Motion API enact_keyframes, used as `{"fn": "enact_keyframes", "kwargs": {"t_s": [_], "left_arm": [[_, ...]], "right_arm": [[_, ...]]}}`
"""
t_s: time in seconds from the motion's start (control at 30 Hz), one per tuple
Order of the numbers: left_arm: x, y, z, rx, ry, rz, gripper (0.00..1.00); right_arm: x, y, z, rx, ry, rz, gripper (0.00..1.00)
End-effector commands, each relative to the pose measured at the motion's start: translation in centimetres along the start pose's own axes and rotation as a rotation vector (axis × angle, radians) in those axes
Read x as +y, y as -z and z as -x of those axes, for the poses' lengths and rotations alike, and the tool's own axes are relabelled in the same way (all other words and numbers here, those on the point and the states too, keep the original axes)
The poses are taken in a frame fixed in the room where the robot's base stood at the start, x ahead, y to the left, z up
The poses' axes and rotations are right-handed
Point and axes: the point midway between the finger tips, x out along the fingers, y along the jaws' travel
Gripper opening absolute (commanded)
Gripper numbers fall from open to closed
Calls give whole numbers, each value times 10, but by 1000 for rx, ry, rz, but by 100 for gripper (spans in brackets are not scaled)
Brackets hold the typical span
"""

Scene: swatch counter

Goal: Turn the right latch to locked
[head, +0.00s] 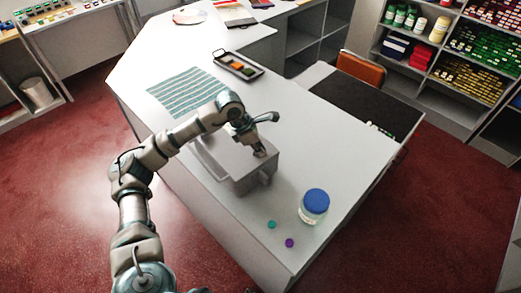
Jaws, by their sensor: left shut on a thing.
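A grey box (232,164) stands on the white counter, with a bar-like handle along its left side. My left gripper (259,152) points down at the far right part of the box. It is shut on a small part there, which appears to be the right latch; the fingers mostly hide it. How far the latch is turned cannot be told. My right gripper is not in view.
On the counter (345,160) are a jar with a blue lid (316,201), a teal disc (271,224), a purple disc (289,243), a striped cloth (187,92) and a dark tray of colour blocks (238,65). An orange-brown chair (361,69) stands behind.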

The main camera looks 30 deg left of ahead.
Motion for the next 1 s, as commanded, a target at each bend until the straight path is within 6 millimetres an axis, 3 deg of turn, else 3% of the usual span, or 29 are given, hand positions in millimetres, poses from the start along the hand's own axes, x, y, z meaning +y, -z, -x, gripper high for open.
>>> {"fn": "enact_keyframes", "kwargs": {"t_s": [0.1,0.43,1.0], "left_arm": [[-3,4,-6,12,-33,97,0],[-4,3,-6,15,-139,355,0],[-6,2,-6,17,-218,549,0]], "right_arm": [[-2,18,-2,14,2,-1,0],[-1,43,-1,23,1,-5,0],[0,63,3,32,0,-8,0]]}}
